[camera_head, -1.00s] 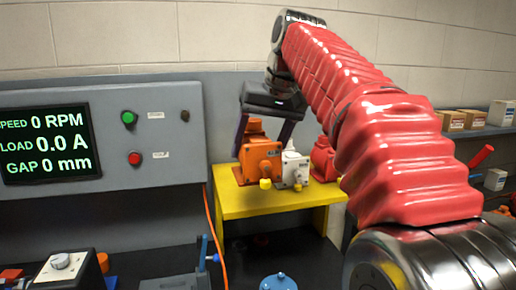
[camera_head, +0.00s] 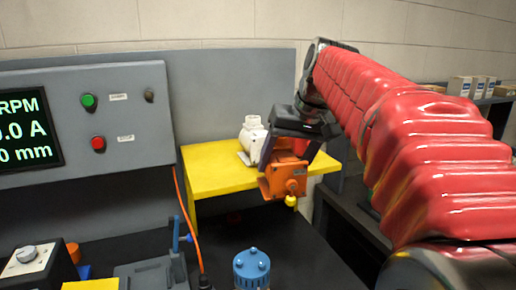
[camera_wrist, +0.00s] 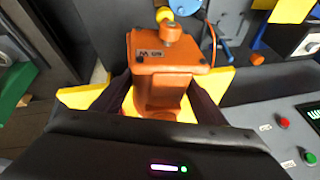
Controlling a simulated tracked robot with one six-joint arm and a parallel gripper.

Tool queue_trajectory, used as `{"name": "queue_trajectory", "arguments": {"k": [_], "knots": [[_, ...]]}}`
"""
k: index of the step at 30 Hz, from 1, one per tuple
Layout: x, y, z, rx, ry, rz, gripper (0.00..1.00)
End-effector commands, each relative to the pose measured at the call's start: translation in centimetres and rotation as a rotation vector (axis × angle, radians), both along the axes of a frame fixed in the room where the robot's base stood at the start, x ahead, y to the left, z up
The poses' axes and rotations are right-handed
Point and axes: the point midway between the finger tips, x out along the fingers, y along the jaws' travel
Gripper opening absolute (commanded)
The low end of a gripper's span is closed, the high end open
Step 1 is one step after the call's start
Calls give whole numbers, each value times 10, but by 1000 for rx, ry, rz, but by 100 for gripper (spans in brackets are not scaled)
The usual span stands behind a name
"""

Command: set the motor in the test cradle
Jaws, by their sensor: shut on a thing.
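An orange motor (camera_head: 284,178) with a yellow shaft end hangs in my gripper (camera_head: 280,160), in front of the yellow shelf's front edge in the head view. A grey fixture with a blue lever (camera_head: 177,238), which looks like the test cradle, stands at the lower left of the head view, partly cut off. The motor is apart from it, up and to the right.
A white motor (camera_head: 252,134) stands on the yellow shelf (camera_head: 212,170); a red one (camera_head: 300,147) shows partly behind my gripper. A blue motor (camera_head: 251,268) stands at the bottom. An orange cable (camera_head: 189,222) hangs beside the grey control panel (camera_head: 125,140). Dark bench between looks free.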

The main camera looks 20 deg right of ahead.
Motion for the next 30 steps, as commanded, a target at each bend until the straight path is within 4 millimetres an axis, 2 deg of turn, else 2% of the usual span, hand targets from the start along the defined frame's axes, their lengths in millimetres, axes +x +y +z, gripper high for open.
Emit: {"name": "queue_trajectory", "arguments": {"k": [3,30], "knots": [[-11,-23,-13,-1,-7,-38,4],[-86,-185,-129,-2,-5,-284,4]]}}
